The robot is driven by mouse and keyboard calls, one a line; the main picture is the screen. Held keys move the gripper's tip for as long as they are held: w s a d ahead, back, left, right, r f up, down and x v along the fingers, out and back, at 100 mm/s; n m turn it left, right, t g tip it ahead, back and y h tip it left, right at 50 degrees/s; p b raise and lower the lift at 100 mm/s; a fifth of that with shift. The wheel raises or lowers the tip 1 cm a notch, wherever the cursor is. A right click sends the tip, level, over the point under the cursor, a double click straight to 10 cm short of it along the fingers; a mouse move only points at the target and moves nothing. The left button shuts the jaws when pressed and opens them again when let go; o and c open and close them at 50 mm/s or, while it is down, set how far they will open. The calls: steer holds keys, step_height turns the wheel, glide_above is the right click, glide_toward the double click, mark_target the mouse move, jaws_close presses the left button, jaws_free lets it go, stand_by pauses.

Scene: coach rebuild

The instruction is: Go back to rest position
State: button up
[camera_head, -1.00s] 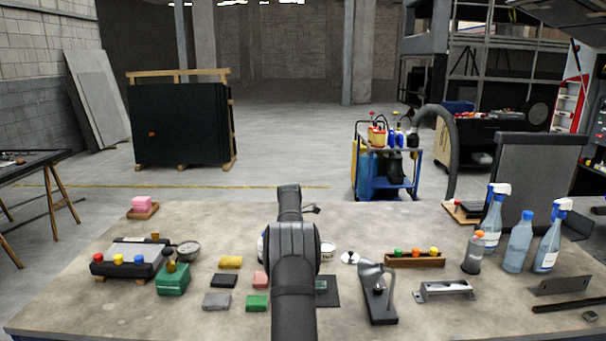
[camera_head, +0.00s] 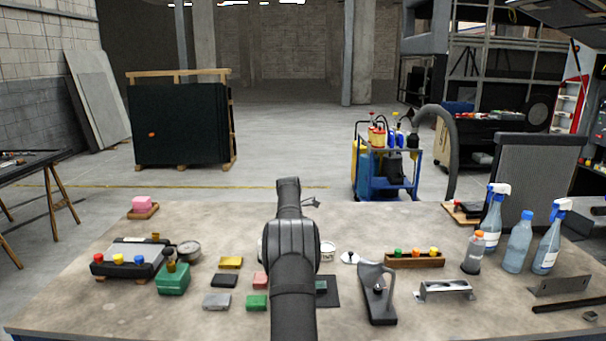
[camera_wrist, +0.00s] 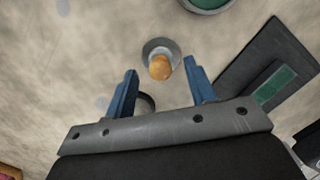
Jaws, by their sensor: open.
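My gripper (camera_wrist: 160,87) shows in the wrist view with its two blue fingers spread apart and nothing held between them. Beyond the fingertips, a small round grey piece with an orange-tan knob (camera_wrist: 159,66) stands on the worktable (camera_wrist: 80,60). In the head view my dark arm rises over the middle of the worktable (camera_head: 130,300) and hides part of what lies behind it. The gripper's fingers cannot be made out there.
Left are a box with coloured knobs (camera_head: 128,258), a green block (camera_head: 173,279) and several small coloured blocks. Right are a dark stand (camera_head: 378,300), a wooden rack with coloured pegs (camera_head: 414,261), a bracket (camera_head: 446,290) and bottles (camera_head: 518,243). The front-left tabletop is clear.

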steer(key=f, duration=0.3)
steer(key=shift+w+d+f, duration=0.15)
steer(key=shift+d+f, duration=0.05)
steer(key=r, duration=0.5)
steer(key=shift+d+r, duration=0.15)
steer(key=shift+d, duration=0.25)
steer(key=s+d+r, duration=0.6)
steer(key=d, duration=0.3)
steer(key=s+a+m+g, duration=0.1)
steer(key=s+a+m, duration=0.3)
steer(key=m, duration=0.7)
steer(key=s+a+f+m+g, duration=0.1)
steer(key=s+a+m, duration=0.3)
steer(key=m, duration=0.6)
steer(key=shift+s+m+g, duration=0.25)
steer(key=shift+m+g, duration=0.15)
steer(key=shift+w, duration=0.1)
steer(key=shift+w+d+r+n+t+h, duration=0.15)
steer(key=shift+w+d+n, duration=0.5)
steer(key=shift+n, duration=1.05)
steer(key=shift+w+d+n+t+h, duration=0.2)
steer(key=shift+w+d+n, duration=0.45)
steer(key=shift+n, duration=1.05)
steer(key=shift+w+d+r+n+t+y, duration=0.2)
steer(key=shift+w+d+n, duration=0.45)
steer(key=shift+n, duration=1.05)
